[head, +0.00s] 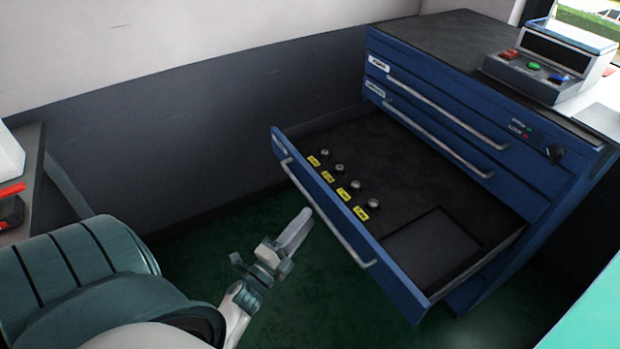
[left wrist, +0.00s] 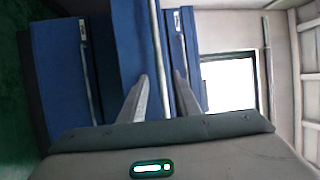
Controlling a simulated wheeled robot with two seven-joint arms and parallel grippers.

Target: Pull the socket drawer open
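The socket drawer (head: 410,293) is pulled out of the blue cabinet (head: 525,185). Several small metal sockets (head: 347,197) stand inside it beside yellow labels, and its dark floor has a square recess. The drawer's long silver handle (head: 330,221) runs along its front; a silver bar (left wrist: 158,60) also shows in the left wrist view, in line with the gap between my fingers. My left gripper (head: 296,229) is just in front of the handle, its fingers spread and apparently apart from it. In the left wrist view the open fingers (left wrist: 160,98) hold nothing. My right gripper is not seen.
Two shut drawers with silver handles (head: 447,125) sit above the open one. A control box (head: 548,65) with coloured buttons stands on the cabinet top. A bench (head: 32,165) stands at the left. Green floor (head: 200,262) is clear between the bench and drawer.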

